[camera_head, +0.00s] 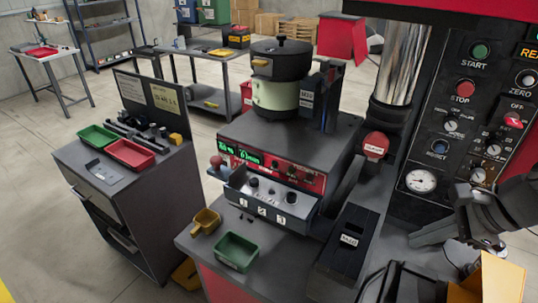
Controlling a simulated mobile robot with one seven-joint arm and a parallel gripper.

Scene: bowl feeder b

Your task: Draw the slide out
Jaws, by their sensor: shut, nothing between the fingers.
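The bowl feeder (282,95), a black lidded pot over a pale green ring, stands on a grey machine with a red front panel (300,176) and a lit green display. Below the panel a grey ledge (262,202), which looks like the slide, juts forward. It carries small black knobs and numbered white plates. A red-brown ball knob (217,161) is at its left end. I cannot tell how far it is drawn out. My gripper (424,238) is at the lower right, well apart from the ledge, shut and empty. Its fingertips are hard to make out.
A green tray (236,251) and a yellow scoop (206,221) sit in front of the ledge. A dark labelled box (349,241) stands to its right. A control panel (470,110) rises at right. A cabinet with trays (130,153) stands left, across a floor gap.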

